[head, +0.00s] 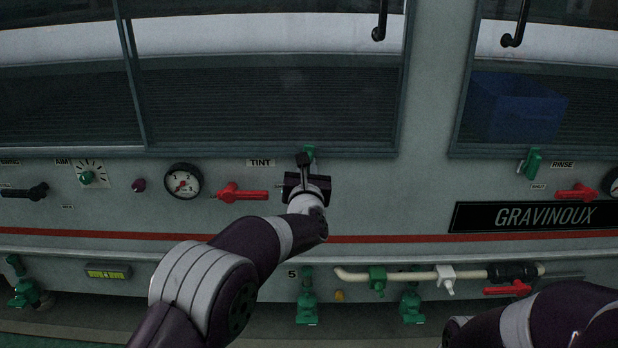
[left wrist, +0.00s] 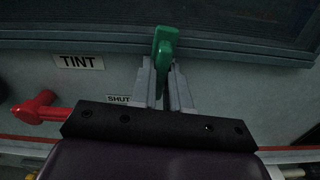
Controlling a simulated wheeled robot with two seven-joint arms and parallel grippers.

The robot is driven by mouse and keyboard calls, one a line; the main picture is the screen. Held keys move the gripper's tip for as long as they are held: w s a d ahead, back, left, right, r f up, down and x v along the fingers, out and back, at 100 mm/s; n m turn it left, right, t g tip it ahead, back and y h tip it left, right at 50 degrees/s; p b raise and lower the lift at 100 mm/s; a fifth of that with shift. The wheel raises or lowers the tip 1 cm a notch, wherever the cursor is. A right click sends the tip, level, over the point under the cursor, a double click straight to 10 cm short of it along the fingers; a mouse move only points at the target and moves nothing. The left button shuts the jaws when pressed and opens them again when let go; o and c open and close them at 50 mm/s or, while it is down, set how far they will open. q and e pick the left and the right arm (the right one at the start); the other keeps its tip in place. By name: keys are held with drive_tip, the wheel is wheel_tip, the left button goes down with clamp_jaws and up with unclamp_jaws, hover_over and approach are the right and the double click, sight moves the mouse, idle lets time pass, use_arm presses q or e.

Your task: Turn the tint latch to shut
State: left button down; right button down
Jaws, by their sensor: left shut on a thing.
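The tint latch (head: 310,151) is a small green handle on the white machine panel, just right of the TINT label (head: 260,162). My left gripper (head: 304,168) reaches up to it and hides its lower part. In the left wrist view the green latch (left wrist: 164,45) stands nearly upright, its top against the dark window frame. The grey fingers of my left gripper (left wrist: 164,85) are shut on its lower part. A SHUT label (left wrist: 118,99) lies left of the fingers. My right arm shows at the bottom right of the head view, but its gripper is out of view.
A red lever (head: 243,192) and a round gauge (head: 184,181) sit left of the latch. A similar green latch (head: 531,163) is at the right, near the RINSE label (head: 563,165). A cream pipe with valves (head: 405,275) runs below. A blue crate (head: 515,105) shows behind the right window.

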use_arm(q)
drive_tip(key=shift+f+n+b, duration=0.2)
drive_tip(key=shift+n+b, duration=0.2)
drive_tip(key=c, duration=1.1)
unclamp_jaws()
drive_tip(key=shift+a+r, duration=0.1)
drive_tip(key=shift+r, duration=0.05)
drive_tip(key=shift+s, duration=0.15)
drive_tip(key=s+b, duration=0.4)
drive_tip(key=s, duration=0.2)
drive_tip(key=shift+s+d, duration=0.25)
drive_tip(key=shift+s, duration=0.1)
